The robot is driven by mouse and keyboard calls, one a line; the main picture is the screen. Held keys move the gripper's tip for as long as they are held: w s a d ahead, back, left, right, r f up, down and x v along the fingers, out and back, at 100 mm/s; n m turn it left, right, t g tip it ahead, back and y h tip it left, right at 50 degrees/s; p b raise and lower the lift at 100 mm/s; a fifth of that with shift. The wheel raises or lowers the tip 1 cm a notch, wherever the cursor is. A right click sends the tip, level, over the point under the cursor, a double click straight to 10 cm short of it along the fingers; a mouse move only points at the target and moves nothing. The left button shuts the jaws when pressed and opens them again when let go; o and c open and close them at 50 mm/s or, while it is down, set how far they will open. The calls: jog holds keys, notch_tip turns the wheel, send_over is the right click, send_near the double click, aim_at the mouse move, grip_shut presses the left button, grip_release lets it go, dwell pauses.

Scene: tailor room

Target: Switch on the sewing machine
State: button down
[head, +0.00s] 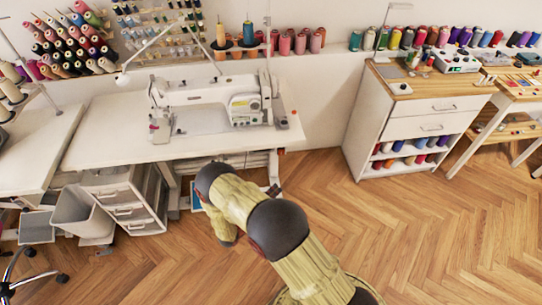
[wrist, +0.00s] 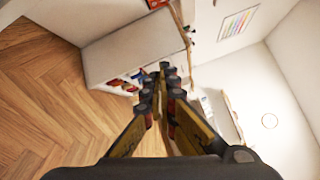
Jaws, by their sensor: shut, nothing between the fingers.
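The white sewing machine (head: 243,103) stands on a white sewing table (head: 105,130) at the back, left of centre in the head view. Its needle end is on the left and its bulkier end with a dial on the right. I cannot make out a power switch or its state. In the wrist view, my gripper (wrist: 166,72) is shut and empty, away from the machine. In the head view, my yellow arm reaches up from the bottom centre to in front of the table; the fingers are hidden there.
A white drawer unit (head: 125,200) and a pale bin (head: 80,218) stand under the table at left. A white cabinet (head: 420,112) with spools stands at right. A thin lamp arm (head: 160,40) hangs over the machine. The wooden floor (head: 420,225) is clear at right.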

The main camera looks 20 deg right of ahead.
aim_at(281, 152)
jog(key=w+n, duration=0.1)
jog(key=a+r+n+t, duration=0.1)
jog(key=w+r+n+t, duration=0.1)
jog(key=n, duration=0.1)
jog(key=shift+w+a+r, duration=0.2)
jog(key=shift+w+a, duration=0.05)
jog(key=shift+w, duration=0.1)
jog(key=w+a+b+x, duration=0.1)
jog(key=b+x, duration=0.3)
jog(key=x, duration=0.9)
jog(key=shift+w+a+r, duration=0.2)
jog(key=shift+w, duration=0.4)
